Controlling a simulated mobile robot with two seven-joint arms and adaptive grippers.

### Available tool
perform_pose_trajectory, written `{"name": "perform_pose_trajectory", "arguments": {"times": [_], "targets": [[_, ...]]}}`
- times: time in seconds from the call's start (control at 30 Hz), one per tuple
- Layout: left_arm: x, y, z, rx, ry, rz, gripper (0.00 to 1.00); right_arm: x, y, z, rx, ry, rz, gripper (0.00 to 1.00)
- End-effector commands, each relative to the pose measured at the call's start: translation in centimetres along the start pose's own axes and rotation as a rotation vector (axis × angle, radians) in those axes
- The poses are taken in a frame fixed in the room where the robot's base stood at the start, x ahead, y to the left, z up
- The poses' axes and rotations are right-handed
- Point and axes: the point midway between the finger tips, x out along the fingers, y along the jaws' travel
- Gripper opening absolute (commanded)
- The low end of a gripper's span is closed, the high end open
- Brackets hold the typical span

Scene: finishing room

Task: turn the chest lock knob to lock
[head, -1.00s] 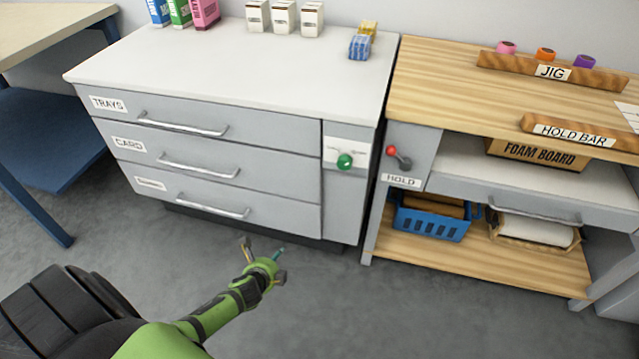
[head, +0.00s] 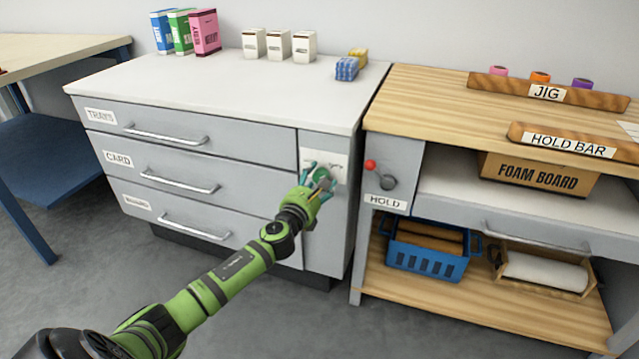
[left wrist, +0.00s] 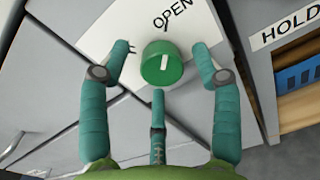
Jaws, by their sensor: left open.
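The green lock knob (left wrist: 162,66) sits on a white plate (left wrist: 190,22) on the chest's front. Its white mark is tilted a little from upright in the left wrist view, roughly toward the word OPEN on the plate. In the head view the knob (head: 321,174) is partly hidden behind my left gripper (head: 318,182). That gripper is open. In the left wrist view, its teal fingers (left wrist: 162,75) stand on both sides of the knob, with a third finger below; I see gaps between the side fingers and the knob. My right gripper is not in view.
The grey chest (head: 225,85) has three shut drawers with bar handles left of the knob. Small boxes (head: 278,45) stand on the chest top. Floor in front is clear.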

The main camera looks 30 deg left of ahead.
Motion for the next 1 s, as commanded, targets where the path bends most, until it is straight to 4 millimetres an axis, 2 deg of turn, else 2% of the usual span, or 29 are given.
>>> {"name": "perform_pose_trajectory", "arguments": {"times": [0.13,0.4,0.43,0.5,0.57,1.0], "targets": [[0.93,-0.01,-0.07,-0.001,0.001,0.001,0.64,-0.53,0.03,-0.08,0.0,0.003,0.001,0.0],[1.05,-0.04,-0.05,-0.002,0.001,-0.001,0.64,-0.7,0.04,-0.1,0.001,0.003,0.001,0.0],[1.05,-0.04,-0.05,-0.002,0.001,-0.001,0.56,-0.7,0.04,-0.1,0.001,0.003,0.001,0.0],[1.05,-0.03,-0.05,-0.002,0.001,-0.001,0.28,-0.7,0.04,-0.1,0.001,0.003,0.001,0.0],[1.04,-0.03,-0.04,-0.002,0.001,-0.001,0.08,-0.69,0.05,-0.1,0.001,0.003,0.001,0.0],[1.06,-0.02,0.06,-0.056,-0.002,0.0,0.08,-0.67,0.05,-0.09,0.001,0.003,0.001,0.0]]}}
